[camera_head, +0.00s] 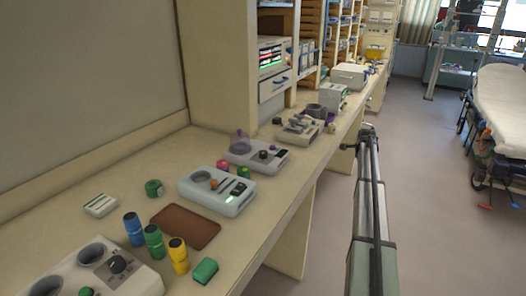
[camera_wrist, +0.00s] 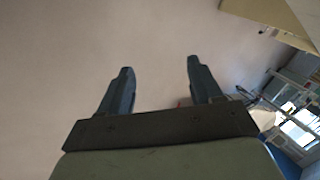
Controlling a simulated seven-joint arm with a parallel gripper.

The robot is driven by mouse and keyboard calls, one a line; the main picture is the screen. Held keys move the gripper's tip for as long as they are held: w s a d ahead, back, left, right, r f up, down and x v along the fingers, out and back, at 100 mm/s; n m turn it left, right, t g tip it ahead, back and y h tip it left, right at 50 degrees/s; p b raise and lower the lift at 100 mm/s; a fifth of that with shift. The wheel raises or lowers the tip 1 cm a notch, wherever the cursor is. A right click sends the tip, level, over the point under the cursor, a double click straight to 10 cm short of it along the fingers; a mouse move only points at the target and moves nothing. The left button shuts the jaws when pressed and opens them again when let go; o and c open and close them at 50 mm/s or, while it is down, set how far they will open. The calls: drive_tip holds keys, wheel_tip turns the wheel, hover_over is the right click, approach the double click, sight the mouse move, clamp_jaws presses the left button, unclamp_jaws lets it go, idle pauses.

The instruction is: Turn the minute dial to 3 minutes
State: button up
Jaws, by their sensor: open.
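Several devices with knobs stand on the long counter, and I cannot tell which knob is the minute dial. Dial markings are too small to read. My gripper (camera_wrist: 160,68) is open and empty above bare floor; in the head view my arm stands right of the counter, apart from all devices.
Blue (camera_head: 134,230), green (camera_head: 154,242) and yellow (camera_head: 179,256) bottles stand beside a brown mat (camera_head: 186,226). A green block (camera_head: 205,270) lies near the counter's front edge. More devices stand farther back. A stretcher (camera_head: 500,100) is at far right; the floor between is clear.

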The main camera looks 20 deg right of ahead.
wheel_tip(320, 180, up, 7)
drive_tip(key=w, duration=0.2)
wheel_tip(320, 180, up, 17)
drive_tip(key=n+g+y, duration=0.4)
drive_tip(key=n+g, duration=0.1)
drive_tip(key=n, duration=0.1)
hover_over(263, 152)
drive_tip(key=shift+t, duration=0.3)
wheel_tip(263, 152, down, 13)
drive_tip(key=shift+r, duration=0.1)
drive_tip(key=c, duration=1.1)
